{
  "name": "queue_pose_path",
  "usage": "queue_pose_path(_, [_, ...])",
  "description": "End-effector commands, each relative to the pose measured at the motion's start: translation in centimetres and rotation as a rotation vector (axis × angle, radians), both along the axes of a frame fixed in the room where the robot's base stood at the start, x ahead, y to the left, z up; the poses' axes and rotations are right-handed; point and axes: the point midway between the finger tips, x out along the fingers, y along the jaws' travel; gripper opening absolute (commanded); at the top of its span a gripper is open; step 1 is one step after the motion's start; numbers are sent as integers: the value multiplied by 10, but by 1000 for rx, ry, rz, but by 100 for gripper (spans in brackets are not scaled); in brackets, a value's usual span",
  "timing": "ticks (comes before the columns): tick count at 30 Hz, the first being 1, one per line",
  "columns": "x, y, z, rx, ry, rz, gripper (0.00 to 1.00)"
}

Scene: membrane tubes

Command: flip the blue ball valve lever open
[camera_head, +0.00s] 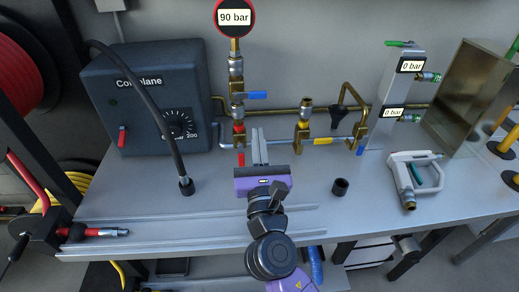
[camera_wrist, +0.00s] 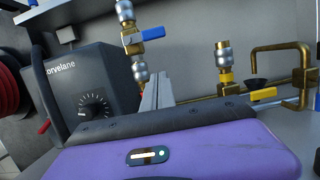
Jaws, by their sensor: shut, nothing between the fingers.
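The blue ball valve lever (camera_head: 258,95) sticks out sideways to the right from a brass valve on the vertical pipe below the 90 bar gauge (camera_head: 235,17). It lies across that pipe. It also shows in the wrist view (camera_wrist: 151,35), above the fingers. My gripper (camera_head: 259,131) is shut and empty, with its fingers pointing up toward the pipes. In the head picture the fingertips are below the blue lever, with a visible gap. In the wrist view the shut fingers (camera_wrist: 155,84) are also below it.
A red lever (camera_head: 241,157) hangs close left of my fingers, and a yellow lever (camera_head: 323,141) is to the right. The dark Corvelane box (camera_head: 150,95) with its hose stands left. A black cup (camera_head: 340,187) and white clamp-like tool (camera_head: 415,175) are on the bench.

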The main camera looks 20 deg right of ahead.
Motion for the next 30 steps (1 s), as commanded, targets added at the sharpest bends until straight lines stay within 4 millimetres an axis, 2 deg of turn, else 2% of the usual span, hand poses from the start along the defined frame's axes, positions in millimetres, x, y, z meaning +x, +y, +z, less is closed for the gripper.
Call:
queue_pose_path(5, [32, -11, 12, 2, -2, -2, 0])
queue_pose_path(9, [31, -10, 35, 1, -1, 1, 0])
queue_pose_path(13, [31, -11, 45, 1, 0, 1, 0])
queue_pose_path(30, [31, -11, 50, -5, 3, 1, 0])
